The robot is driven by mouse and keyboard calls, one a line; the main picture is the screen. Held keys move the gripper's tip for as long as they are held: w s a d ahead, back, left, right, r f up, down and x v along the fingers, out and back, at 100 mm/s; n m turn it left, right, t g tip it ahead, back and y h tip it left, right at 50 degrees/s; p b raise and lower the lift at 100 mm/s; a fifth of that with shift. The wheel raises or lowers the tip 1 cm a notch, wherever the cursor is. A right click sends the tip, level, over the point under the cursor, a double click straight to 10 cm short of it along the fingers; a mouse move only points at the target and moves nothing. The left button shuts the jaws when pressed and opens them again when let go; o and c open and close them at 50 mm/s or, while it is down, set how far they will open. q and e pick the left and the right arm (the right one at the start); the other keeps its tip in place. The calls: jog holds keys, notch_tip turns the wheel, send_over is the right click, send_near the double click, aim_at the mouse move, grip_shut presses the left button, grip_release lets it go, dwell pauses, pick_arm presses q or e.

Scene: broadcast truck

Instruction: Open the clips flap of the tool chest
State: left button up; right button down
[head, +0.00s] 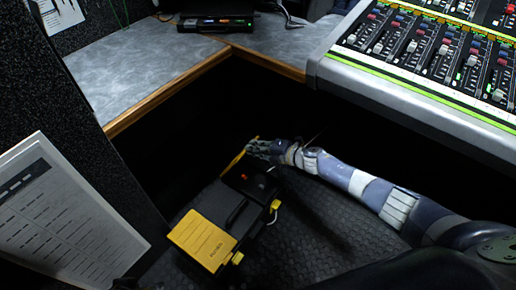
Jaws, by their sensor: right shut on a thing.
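The tool chest (232,217) stands on the dark textured floor, black with yellow parts and a black handle on top. A yellow flap (203,241) with small lettering lies flat and closed over its near left end. At its far end another yellow flap (235,160) is tilted up, seen nearly edge-on. My right gripper (253,147) is at this raised flap's upper edge, shut on it. The lettering is too small to read, so I cannot tell which flap is labelled for clips. My left gripper is out of view.
A grey desk (150,62) with a wooden edge runs behind the chest, with a black device (215,23) on it. A mixing console (430,55) overhangs at the upper right. A panel with a printed sheet (60,215) stands at the left. Floor right of the chest is clear.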

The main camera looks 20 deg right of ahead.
jog(key=c, duration=2.3)
grip_release()
jog(key=shift+w+a+r, duration=0.1)
jog(key=shift+w+r, duration=0.2)
jog(key=shift+r, duration=0.05)
jog(key=shift+o, duration=1.2)
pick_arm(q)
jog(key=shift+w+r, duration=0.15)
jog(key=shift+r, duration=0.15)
pick_arm(e)
jog(key=shift+s+f, duration=0.1)
jog(key=shift+s, duration=0.05)
